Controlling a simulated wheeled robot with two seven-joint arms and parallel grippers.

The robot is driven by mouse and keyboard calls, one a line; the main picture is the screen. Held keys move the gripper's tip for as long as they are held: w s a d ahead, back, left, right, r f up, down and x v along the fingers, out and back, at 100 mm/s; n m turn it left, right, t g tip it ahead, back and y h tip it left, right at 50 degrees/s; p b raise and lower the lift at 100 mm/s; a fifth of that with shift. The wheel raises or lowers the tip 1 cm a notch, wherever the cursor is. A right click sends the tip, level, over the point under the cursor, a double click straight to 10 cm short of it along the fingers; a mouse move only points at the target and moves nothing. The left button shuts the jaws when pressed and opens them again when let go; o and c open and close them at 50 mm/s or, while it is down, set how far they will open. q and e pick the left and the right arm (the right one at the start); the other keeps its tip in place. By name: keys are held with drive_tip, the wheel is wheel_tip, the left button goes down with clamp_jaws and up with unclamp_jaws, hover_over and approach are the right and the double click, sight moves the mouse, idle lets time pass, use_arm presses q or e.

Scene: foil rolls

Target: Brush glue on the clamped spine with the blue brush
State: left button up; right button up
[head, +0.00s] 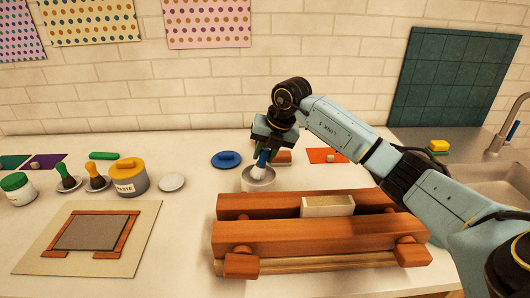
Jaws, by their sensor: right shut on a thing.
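My right gripper (264,148) is shut on the blue brush (262,158), which points down at the small glue pot (258,186). White shows at the pot's mouth around the brush's lower end; whether that is bristles or glue I cannot tell. The wooden clamp (310,238) lies in front of the pot, with two long beams. A cream block, the clamped spine (328,206), shows between the beams near their right half. My left gripper is not in view.
A blue lid (226,159) lies left of the pot. Two green- and orange-handled brushes, a paste tin (129,176), a white dish (171,182) and a framed board (92,236) are at left. A sink (490,178) is at right.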

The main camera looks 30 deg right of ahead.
drive_tip(key=shift+r+p, duration=2.75)
drive_tip(key=shift+r, duration=0.7)
